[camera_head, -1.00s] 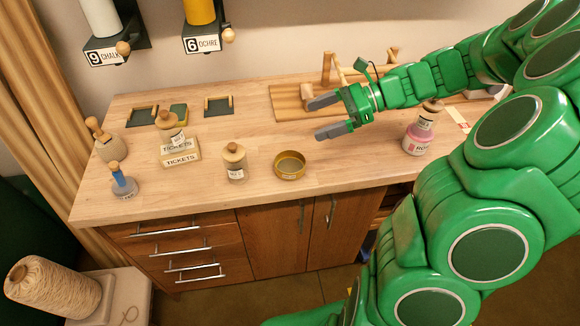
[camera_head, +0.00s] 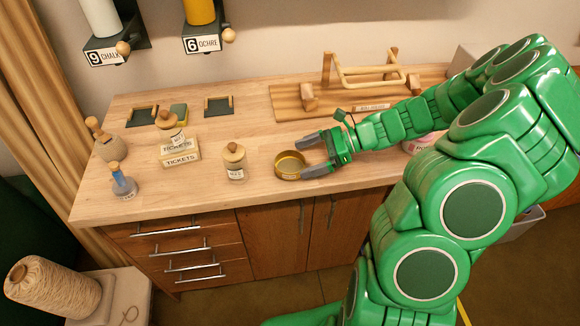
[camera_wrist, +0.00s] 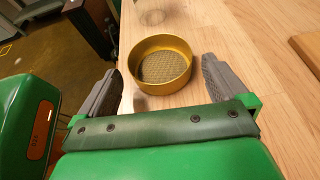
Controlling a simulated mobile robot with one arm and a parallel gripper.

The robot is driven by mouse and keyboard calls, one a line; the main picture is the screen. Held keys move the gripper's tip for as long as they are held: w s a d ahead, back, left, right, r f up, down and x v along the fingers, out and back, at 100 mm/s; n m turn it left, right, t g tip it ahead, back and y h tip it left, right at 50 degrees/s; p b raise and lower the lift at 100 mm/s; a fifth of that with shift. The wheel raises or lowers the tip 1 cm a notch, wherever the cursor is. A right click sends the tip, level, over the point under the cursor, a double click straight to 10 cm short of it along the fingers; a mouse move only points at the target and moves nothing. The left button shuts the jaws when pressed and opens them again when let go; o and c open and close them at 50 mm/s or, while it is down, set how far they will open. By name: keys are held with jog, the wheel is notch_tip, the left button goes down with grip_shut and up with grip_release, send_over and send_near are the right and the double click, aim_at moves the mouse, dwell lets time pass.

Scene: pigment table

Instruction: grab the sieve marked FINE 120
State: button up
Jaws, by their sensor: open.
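The sieve (camera_head: 291,164) is a shallow round brass-coloured ring lying on the wooden table near its front edge. In the wrist view the sieve (camera_wrist: 161,66) shows a mesh floor and lies just ahead of and partly between the fingertips. My gripper (camera_head: 304,155) is open, its two grey fingers on either side of the sieve's right part. In the wrist view my gripper (camera_wrist: 160,82) shows a gap between each finger and the rim. Any marking on the sieve is too small to read.
A corked jar (camera_head: 234,163) stands left of the sieve. Ticket boxes (camera_head: 180,156) and a blue-handled stamp (camera_head: 123,182) are farther left. A wooden rack (camera_head: 362,72) stands behind my arm. A pink-labelled bottle (camera_head: 412,144) is mostly hidden by my arm. The table's front edge is close.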

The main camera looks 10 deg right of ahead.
aim_at(291, 167)
jog(key=x, duration=0.4)
jog(key=shift+a, duration=0.4)
jog(key=shift+c, duration=0.3)
jog(key=c, duration=0.7)
